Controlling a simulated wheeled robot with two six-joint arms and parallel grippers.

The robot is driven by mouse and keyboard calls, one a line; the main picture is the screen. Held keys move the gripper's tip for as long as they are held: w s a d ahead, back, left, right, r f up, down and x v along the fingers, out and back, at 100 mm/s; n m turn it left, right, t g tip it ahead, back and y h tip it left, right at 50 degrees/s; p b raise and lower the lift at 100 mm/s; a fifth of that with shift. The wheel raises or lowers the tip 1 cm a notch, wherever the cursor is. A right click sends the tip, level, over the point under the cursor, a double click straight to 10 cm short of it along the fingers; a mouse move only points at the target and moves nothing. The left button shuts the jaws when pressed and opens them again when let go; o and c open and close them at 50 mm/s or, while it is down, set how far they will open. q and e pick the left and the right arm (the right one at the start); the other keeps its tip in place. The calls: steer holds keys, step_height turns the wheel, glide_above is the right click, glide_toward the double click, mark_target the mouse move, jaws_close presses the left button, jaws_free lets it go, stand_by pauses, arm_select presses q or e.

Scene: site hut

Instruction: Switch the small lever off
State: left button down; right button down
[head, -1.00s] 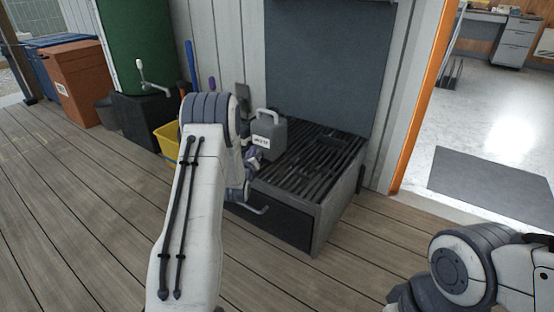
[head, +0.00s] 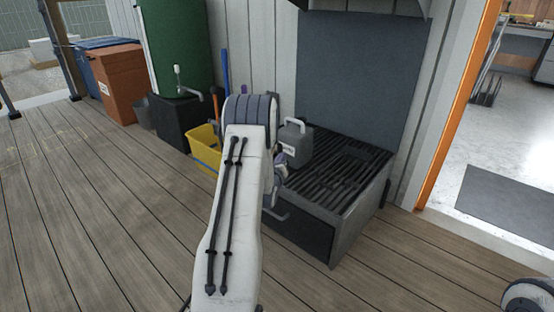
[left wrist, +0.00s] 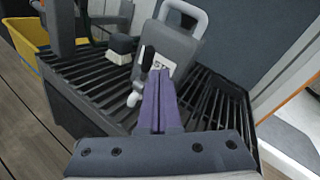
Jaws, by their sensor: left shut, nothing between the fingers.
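A small upright lever with a pale tip (head: 177,70) stands on a metal tap (head: 186,92) at the front of the green tank, left of centre in the head view. Whether it is on or off is unclear. My left gripper (head: 279,178) is low beside the grated bench, right of the tap and apart from it, partly behind my own forearm. My right gripper is out of view.
A yellow bucket (head: 204,147) and upright tool handles stand between the tap and bench. A black block (head: 183,124) is under the tap. The deck at left is clear.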

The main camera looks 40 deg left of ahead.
arm_select(q)
steer(key=s+d+r+p, duration=0.5)
steer(key=s+r, duration=0.1)
steer(key=shift+s, duration=0.3)
steer(key=shift+r, duration=0.1)
